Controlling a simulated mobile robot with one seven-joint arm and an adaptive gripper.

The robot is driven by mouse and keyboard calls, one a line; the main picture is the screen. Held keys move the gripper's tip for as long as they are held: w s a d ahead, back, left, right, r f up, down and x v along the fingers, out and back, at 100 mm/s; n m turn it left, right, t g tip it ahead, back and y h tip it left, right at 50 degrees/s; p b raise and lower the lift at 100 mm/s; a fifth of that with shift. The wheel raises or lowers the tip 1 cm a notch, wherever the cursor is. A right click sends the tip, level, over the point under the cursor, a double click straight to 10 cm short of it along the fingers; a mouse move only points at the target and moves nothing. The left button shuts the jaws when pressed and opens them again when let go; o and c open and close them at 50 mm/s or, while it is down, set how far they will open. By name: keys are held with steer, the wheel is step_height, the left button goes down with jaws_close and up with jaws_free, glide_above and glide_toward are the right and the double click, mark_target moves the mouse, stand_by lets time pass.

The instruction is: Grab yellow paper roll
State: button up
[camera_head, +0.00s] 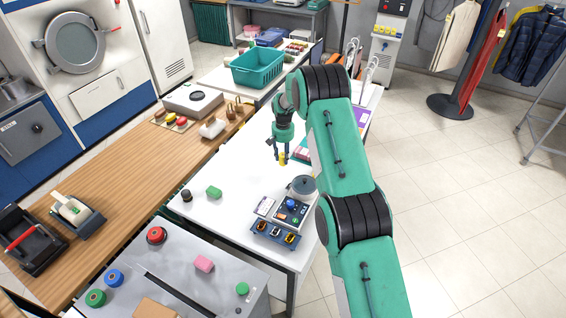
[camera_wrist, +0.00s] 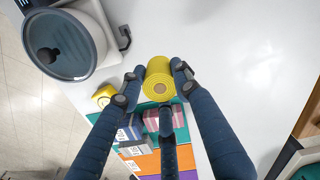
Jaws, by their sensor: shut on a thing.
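A yellow paper roll (camera_wrist: 158,76) is between the fingertips of my gripper (camera_wrist: 157,80) in the wrist view, with its round end and core hole facing the camera. The fingers are shut on it from both sides. In the head view the yellow roll (camera_head: 282,158) shows small just below my gripper (camera_head: 279,151), over the white table (camera_head: 225,165). I cannot tell whether the roll still touches the table. A second, smaller yellow roll (camera_wrist: 103,94) lies just left of the gripper in the wrist view.
A grey pot-like device with a round lid (camera_wrist: 62,45) stands at upper left in the wrist view. Colored boxes (camera_wrist: 135,150) lie under the fingers. In the head view a teal basket (camera_head: 257,68) stands farther back, and a control box (camera_head: 290,208) stands on the near table end.

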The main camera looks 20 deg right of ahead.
steer(key=shift+r, duration=0.6)
steer(key=shift+d, duration=0.1)
